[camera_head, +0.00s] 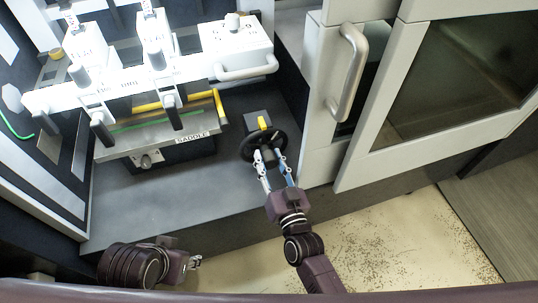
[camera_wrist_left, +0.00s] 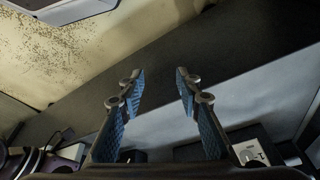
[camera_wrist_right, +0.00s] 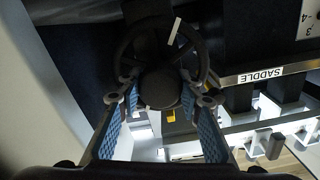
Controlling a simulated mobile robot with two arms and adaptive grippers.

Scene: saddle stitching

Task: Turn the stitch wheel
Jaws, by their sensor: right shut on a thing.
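The stitch wheel (camera_head: 248,147) is a black handwheel below a grey block with a yellow pointer (camera_head: 263,122), on the machine's dark ledge. In the right wrist view the wheel (camera_wrist_right: 124,50) shows its rim, a white mark and a round dark hub (camera_wrist_right: 160,87). My right gripper (camera_head: 271,160) is at the wheel, its fingers shut on the hub from both sides, as the right wrist view (camera_wrist_right: 158,98) shows. My left gripper (camera_head: 196,262) is low at the left, away from the wheel. In the left wrist view (camera_wrist_left: 160,85) its fingers are apart with nothing between them.
The saddle (camera_head: 160,146), with its label, stands left of the wheel below white stitch heads (camera_head: 130,60). A grey cabinet with a vertical handle (camera_head: 349,75) and a windowed door (camera_head: 460,75) stand close at the right. The ledge (camera_head: 150,205) is bare in front.

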